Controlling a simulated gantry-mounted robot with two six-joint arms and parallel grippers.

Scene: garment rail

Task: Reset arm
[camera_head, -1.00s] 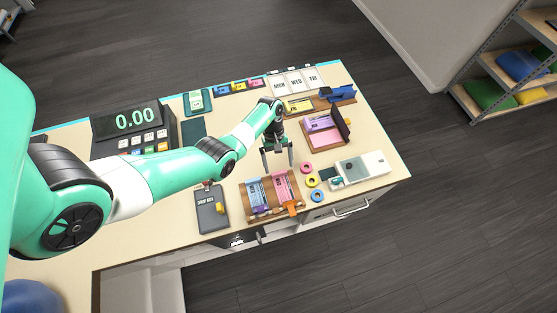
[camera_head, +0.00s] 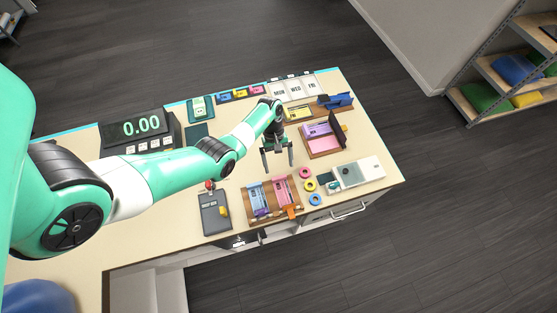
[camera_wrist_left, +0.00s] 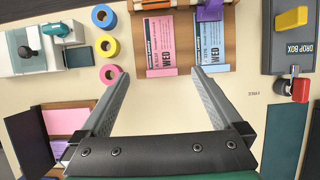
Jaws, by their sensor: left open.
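My left gripper (camera_head: 277,158) hangs above the counter (camera_head: 235,172), open and empty, its fingers pointing down. In the left wrist view the two fingers (camera_wrist_left: 159,72) are spread wide, with bare counter between them. Just beyond the fingertips is a wooden rack (camera_wrist_left: 186,70) holding pink WED tickets (camera_wrist_left: 160,45) and blue WED tickets (camera_wrist_left: 209,42). In the head view this rack (camera_head: 273,215) is in front of the gripper, towards the counter's front edge. My right gripper is not in view.
A dark drop box (camera_head: 214,212) lies left of the rack. Tape rolls (camera_head: 309,186) and a pale device (camera_head: 358,172) are to its right. A pink-and-purple ticket tray (camera_head: 322,143), day cards (camera_head: 295,88) and a register display (camera_head: 141,126) stand further back.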

